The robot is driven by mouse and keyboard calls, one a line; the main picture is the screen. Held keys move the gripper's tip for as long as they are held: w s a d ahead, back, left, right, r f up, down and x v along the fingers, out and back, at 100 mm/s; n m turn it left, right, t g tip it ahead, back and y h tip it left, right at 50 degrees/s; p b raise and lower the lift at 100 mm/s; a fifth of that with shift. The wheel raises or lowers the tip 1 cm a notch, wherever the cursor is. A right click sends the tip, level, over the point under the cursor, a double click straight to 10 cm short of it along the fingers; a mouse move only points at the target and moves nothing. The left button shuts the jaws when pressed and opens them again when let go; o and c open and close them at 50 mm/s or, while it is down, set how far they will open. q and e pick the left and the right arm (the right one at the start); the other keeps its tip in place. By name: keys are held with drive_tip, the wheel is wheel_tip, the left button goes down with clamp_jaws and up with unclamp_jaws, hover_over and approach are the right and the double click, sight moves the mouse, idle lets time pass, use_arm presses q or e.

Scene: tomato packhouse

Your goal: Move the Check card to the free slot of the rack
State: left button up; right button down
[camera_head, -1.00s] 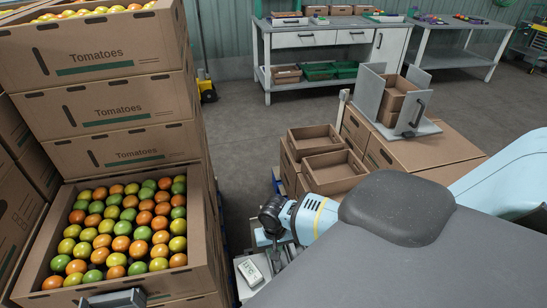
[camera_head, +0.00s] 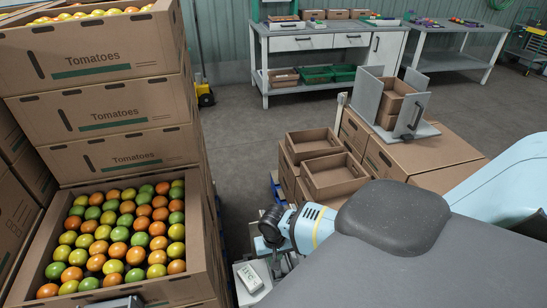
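I cannot make out a Check card or a card rack in this view. My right arm reaches in from the right, and its blue and dark wrist (camera_head: 300,229) is in the lower middle. My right gripper (camera_head: 268,240) is small and partly hidden there, and I cannot see whether it is open or holds anything. A small white device with a dark display (camera_head: 249,277) is just below it, on a grey surface.
An open carton of tomatoes (camera_head: 203,215) is at the lower left, with stacked cartons (camera_head: 110,104) behind. Empty brown trays (camera_head: 335,175) and a grey stand (camera_head: 367,97) are on cartons at right. Workbenches (camera_head: 310,42) line the back wall. Grey floor (camera_head: 240,130) lies clear between.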

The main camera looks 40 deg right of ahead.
drive_tip(key=shift+f, duration=0.1)
idle(0.3)
drive_tip(key=shift+f, duration=0.6)
drive_tip(key=c, duration=1.3)
unclamp_jaws()
drive_tip(key=shift+r, duration=0.1)
